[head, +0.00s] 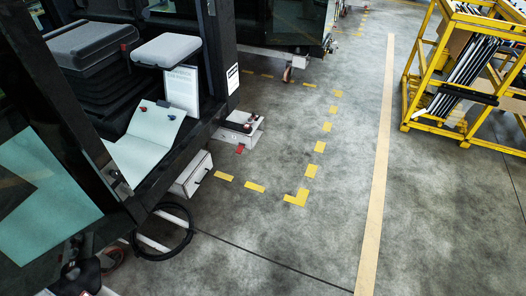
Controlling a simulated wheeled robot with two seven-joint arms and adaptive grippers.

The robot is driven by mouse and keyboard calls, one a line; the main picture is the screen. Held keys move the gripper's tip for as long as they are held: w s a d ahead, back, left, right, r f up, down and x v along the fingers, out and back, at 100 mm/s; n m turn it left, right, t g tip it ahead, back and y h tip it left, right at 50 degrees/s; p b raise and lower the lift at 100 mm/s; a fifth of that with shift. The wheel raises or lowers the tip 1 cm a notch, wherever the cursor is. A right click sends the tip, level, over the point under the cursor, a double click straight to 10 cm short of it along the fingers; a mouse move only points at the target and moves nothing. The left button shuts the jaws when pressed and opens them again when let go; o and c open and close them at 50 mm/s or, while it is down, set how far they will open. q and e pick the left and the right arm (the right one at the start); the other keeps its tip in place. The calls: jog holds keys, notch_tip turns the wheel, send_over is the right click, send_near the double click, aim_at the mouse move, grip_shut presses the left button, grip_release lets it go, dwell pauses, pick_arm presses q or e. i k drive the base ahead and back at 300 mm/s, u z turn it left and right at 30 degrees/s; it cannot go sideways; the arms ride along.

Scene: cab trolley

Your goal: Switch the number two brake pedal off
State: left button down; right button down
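A black-framed cab trolley (226,75) fills the left side of the head view. Low at its right side sits a white box-like unit (190,174) with a small dark part on its face. Farther along is a second light unit (243,128) with a small red piece (240,150) at its lower front. I cannot read a number on either unit, so I cannot tell which is brake pedal two, or its on or off state.
A black hose loop (187,240) lies by the trolley's near corner. Yellow dashes (296,198) mark the floor, with a long cream stripe (377,180) to their right. A yellow rack (455,85) stands at the upper right. The middle floor is clear.

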aim_at(239, 150)
jog(key=z, duration=0.2)
jog(key=i, duration=1.55)
jog(key=u, duration=1.35)
jog(key=i, duration=0.5)
jog(key=u, duration=0.5)
